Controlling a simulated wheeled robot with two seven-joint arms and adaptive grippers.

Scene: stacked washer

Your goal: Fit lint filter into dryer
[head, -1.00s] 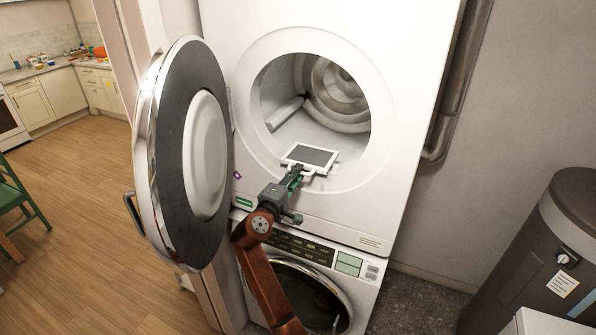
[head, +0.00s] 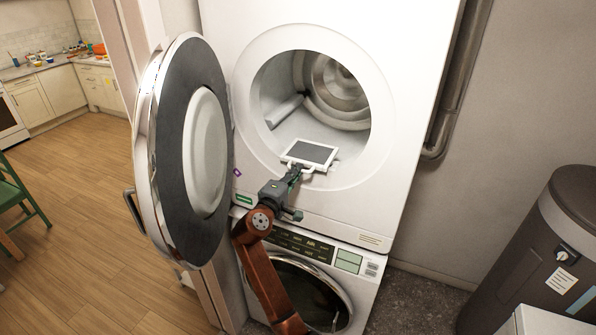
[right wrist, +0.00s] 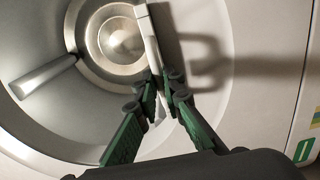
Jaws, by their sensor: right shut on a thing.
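The lint filter (head: 310,152) is a flat panel with a white frame, dark mesh and a white handle. It is in front of the lower rim of the dryer's (head: 395,60) round opening. My right gripper (head: 296,171) is shut on its handle. In the right wrist view, the filter (right wrist: 149,45) shows nearly edge-on, extending away from the fingertips (right wrist: 163,84), with the drum behind it. The filter's slot is not clearly visible, and I cannot tell whether the filter touches the rim. My left gripper is not in view.
The dryer's round door (head: 190,150) stands wide open at the left of the opening. The washer (head: 345,262) is below, behind my right arm. A metal pipe (head: 455,90) runs along the wall, and a dark bin-like cylinder (head: 530,255) stands at the right.

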